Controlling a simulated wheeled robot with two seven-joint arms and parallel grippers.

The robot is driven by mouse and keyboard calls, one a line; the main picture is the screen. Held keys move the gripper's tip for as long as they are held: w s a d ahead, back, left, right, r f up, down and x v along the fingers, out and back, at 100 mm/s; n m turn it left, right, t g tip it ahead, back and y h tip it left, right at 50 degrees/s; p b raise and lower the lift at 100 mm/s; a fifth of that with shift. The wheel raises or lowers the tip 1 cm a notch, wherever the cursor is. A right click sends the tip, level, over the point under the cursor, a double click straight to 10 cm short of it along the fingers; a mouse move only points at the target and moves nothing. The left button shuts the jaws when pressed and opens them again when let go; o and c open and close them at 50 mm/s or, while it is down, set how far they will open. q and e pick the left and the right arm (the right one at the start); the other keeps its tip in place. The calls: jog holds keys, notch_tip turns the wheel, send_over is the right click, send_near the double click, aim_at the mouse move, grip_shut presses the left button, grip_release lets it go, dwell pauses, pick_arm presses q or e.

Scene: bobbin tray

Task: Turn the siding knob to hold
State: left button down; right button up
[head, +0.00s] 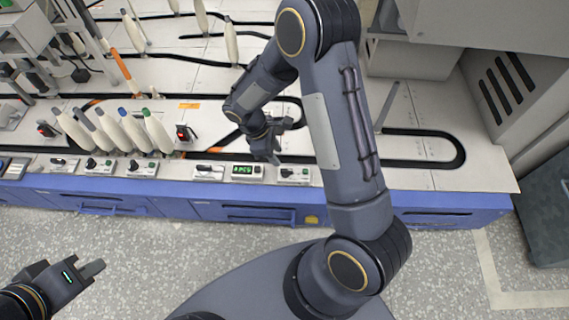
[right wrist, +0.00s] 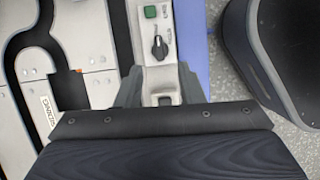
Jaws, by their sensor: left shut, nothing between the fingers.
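A narrow light control panel with a black rotary knob (right wrist: 159,47) and a green button (right wrist: 150,12) lies ahead of my right gripper in the right wrist view. The knob's small lettering is too small to read. In the head view a knob panel (head: 293,174) sits at the table's front edge, just by my right gripper (head: 274,157). The right gripper's fingers (right wrist: 160,85) are spread and empty, with the knob beyond their tips, apart from them. My left gripper (head: 92,270) is shut and empty over the floor at lower left.
Printed lettering resembling "SIDING" (right wrist: 48,116) is on the table beside a black track. Other knob panels (head: 143,168) and a green display (head: 243,171) line the front edge. Several bobbins (head: 133,130) stand at left. A grey machine (head: 525,95) stands at right.

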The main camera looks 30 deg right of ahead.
aim_at(287, 170)
jog(key=b+x, duration=0.3)
jog(key=x, duration=0.5)
jog(key=shift+f, duration=0.45)
jog(key=shift+c, duration=0.2)
grip_shut()
